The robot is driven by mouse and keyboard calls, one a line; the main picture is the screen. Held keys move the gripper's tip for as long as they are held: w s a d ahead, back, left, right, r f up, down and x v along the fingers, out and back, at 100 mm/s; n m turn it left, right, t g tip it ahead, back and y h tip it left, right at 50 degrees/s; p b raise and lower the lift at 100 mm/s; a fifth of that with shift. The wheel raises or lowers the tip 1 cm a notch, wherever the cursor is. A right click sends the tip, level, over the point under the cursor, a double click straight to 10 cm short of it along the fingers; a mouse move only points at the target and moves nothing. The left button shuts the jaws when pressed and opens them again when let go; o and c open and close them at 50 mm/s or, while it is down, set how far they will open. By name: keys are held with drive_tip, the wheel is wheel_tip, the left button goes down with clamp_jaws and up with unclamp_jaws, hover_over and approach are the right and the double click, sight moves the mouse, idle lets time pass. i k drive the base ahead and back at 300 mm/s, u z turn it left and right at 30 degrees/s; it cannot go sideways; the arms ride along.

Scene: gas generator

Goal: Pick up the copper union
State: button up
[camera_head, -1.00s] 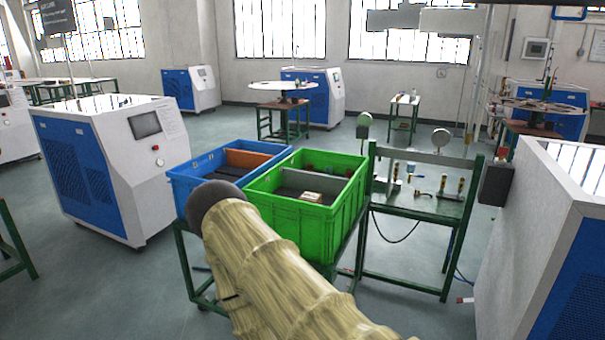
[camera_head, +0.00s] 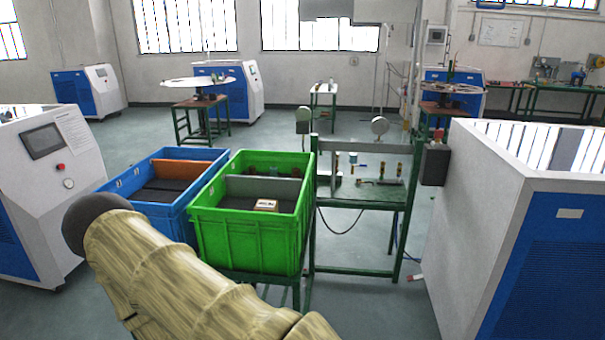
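I cannot make out a copper union for certain. Small brass-coloured fittings (camera_head: 381,171) stand on the green workbench (camera_head: 345,191) right of the crates. Small dark and reddish items (camera_head: 276,171) lie in the far part of the green crate (camera_head: 249,228), too small to identify. A small light box (camera_head: 266,205) lies in its near part. My arm, in a tan cover, reaches in from the bottom left, in front of the blue crate. My gripper is not in view, so its state is hidden.
The blue crate (camera_head: 157,210) with an orange divider (camera_head: 184,168) stands left of the green one. White and blue machines stand at left (camera_head: 38,150) and close at right (camera_head: 535,215). A dark box (camera_head: 435,164) hangs at the bench's right end. Grey floor shows before the bench.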

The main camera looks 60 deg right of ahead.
sight(296, 171)
drive_tip(key=z, duration=0.55)
drive_tip(key=i, duration=0.6)
drive_tip(key=z, duration=0.65)
